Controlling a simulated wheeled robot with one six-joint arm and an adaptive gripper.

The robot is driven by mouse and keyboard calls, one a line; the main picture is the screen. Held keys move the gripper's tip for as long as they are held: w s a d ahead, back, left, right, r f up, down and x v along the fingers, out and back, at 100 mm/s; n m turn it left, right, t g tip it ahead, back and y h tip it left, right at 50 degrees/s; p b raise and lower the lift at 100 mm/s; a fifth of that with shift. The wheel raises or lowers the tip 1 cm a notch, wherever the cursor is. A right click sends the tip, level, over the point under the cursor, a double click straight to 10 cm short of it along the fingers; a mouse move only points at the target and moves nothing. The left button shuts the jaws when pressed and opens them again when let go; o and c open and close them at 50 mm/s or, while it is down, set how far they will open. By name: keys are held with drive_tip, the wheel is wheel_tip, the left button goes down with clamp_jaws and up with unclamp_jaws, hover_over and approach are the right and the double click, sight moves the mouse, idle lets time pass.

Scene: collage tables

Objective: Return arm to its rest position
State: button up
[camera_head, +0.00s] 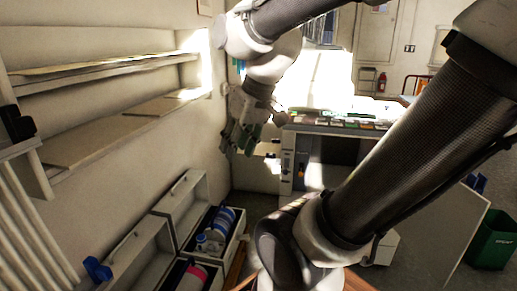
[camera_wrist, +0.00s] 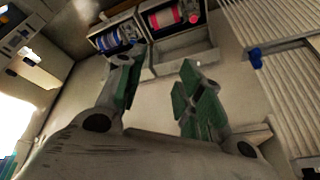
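My arm reaches across the head view from the right and bends back at the top. My gripper (camera_head: 240,145) hangs pointing down near the wall, left of the collage table (camera_head: 300,127) and above the open drawers. In the wrist view my gripper (camera_wrist: 158,70) shows two green-padded fingers spread apart. Nothing is held between them. The open drawers lie beyond the fingertips, apart from them.
The open drawers hold a blue-banded container (camera_head: 223,218) and a pink-banded one (camera_head: 193,278). A green bin (camera_head: 492,242) stands at right. Some floor at right is clear.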

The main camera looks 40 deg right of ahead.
drive_tip(key=shift+h, duration=0.7)
drive_tip(key=s, duration=0.1)
drive_tip(key=s+d, duration=0.1)
drive_tip(key=s, duration=0.1)
drive_tip(key=s+d, duration=0.1)
drive_tip(key=shift+s+d, duration=0.15)
drive_tip(key=shift+s, duration=0.15)
